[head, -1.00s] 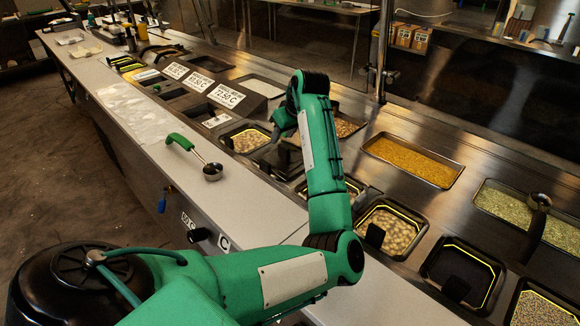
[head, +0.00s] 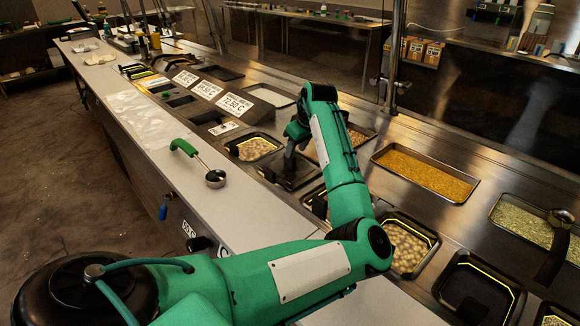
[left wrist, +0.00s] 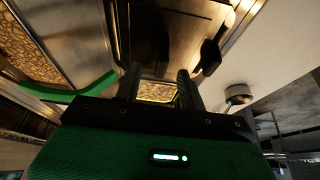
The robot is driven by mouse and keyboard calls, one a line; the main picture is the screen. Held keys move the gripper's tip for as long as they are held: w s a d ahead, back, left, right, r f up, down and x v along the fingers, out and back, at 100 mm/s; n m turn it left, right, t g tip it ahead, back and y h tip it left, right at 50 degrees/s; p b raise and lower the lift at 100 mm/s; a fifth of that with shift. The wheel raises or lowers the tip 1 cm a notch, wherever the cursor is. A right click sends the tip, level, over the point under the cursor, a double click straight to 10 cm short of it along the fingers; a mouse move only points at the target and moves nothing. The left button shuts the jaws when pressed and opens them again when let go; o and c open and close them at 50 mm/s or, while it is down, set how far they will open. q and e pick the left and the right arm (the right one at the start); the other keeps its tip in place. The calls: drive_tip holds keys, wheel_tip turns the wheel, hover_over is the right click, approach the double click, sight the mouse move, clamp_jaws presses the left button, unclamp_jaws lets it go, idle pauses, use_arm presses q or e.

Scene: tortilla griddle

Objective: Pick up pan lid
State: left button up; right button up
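A dark pan lid (head: 301,180) lies over a counter well in the head view, just right of a pan of pale food. My left gripper (head: 289,170) points down at this lid from above. Whether it touches the lid's handle cannot be made out. In the left wrist view the two dark fingers (left wrist: 158,88) stand apart, and a yellow-lit pan shows through the gap. A dark lid surface (left wrist: 160,35) lies beyond the fingertips, with a dark handle-like block (left wrist: 210,55) to the right. My right gripper is not in view.
A green-handled ladle (head: 215,179) lies on the pale ledge. Another dark lid (head: 480,291) is at lower right. Price signs (head: 207,90) stand farther back.

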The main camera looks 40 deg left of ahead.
sight(290, 162)
use_arm(q)
drive_tip(key=x, duration=0.2)
drive_tip(key=p+x, duration=0.1)
drive_tip(key=x, duration=0.1)
drive_tip(key=shift+s+a, duration=0.15)
drive_tip(key=shift+a, duration=0.35)
drive_tip(key=shift+a+f, duration=0.1)
drive_tip(key=shift+f, duration=0.35)
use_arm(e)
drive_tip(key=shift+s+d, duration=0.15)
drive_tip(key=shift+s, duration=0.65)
use_arm(q)
drive_tip(key=c, duration=0.7)
clamp_jaws()
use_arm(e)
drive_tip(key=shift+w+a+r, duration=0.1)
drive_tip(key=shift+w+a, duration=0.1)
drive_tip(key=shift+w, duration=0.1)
